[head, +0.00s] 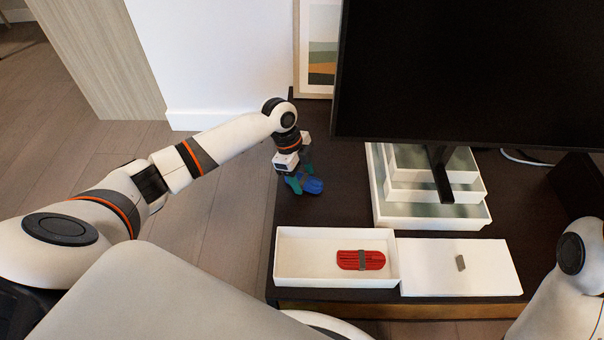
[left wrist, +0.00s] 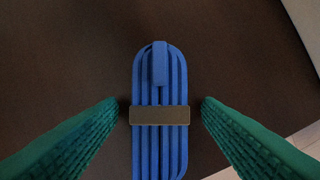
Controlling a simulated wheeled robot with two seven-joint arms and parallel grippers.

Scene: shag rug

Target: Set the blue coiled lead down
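The blue coiled lead (head: 314,185) is a flat oblong bundle with a grey-brown band around its middle. It appears to lie on the dark tabletop, near the table's left edge. In the left wrist view the lead (left wrist: 160,145) runs lengthwise between the green fingers of my left gripper (left wrist: 160,104), with a gap on each side. My left gripper (head: 301,181) is open around the lead and low over the table. My right gripper is out of view; only part of the right arm shows at the right edge.
An open white box (head: 290,257) at the table's front holds a red coiled lead (head: 361,260). Its white lid (head: 459,267) lies to the right with a small grey piece. Stacked white trays (head: 432,213) stand under a large black screen (head: 470,70). A picture frame leans behind.

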